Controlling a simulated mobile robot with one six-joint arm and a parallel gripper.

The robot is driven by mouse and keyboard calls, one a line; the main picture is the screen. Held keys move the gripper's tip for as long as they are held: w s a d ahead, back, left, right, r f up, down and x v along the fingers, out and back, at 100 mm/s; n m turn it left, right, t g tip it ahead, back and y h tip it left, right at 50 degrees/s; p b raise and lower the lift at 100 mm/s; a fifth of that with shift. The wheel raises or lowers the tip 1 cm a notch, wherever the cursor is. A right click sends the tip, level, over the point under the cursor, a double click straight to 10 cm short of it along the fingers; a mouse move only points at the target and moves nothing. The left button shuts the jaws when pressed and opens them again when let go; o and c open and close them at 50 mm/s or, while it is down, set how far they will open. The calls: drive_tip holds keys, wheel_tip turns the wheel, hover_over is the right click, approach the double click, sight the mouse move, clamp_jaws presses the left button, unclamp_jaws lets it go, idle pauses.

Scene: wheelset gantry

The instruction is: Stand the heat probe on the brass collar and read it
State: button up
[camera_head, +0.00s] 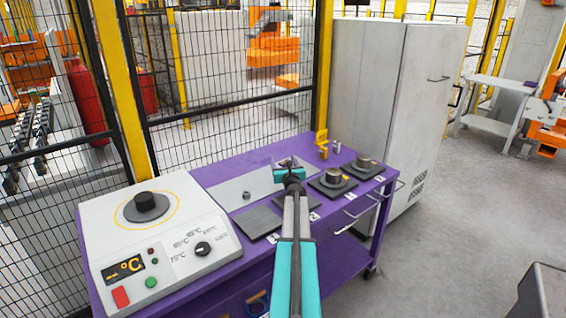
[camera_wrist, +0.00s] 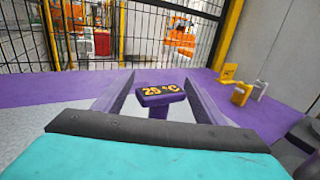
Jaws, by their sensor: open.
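The heat probe (camera_wrist: 162,95) shows in the wrist view as a dark head with an orange "25 °C" readout. It stands between the two spread fingers of my gripper (camera_wrist: 159,84), and the fingers look apart from it. In the head view my gripper (camera_head: 289,175) is over the middle of the purple table, and the arm hides much of what is below it. Two ring-like collars (camera_head: 334,174) (camera_head: 363,160) sit on dark pads to the right of my gripper. I cannot tell which one is brass.
A white heater box (camera_head: 165,250) with a dial and a black piece on its plate fills the table's left. An empty dark pad (camera_head: 257,222) lies left of my arm. A yellow bracket (camera_head: 321,140) stands at the back. A grey cabinet (camera_head: 395,110) stands beyond, behind which is mesh fencing.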

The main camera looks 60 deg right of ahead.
drive_tip(key=shift+r, duration=0.1)
drive_tip(key=shift+r+p, duration=0.15)
drive_tip(key=shift+p, duration=0.15)
drive_tip(key=shift+s+a, duration=0.2)
drive_tip(key=shift+a, duration=0.05)
drive_tip(key=shift+b+v, duration=1.05)
drive_tip(key=shift+v, duration=4.65)
drive_tip(key=shift+s, duration=0.1)
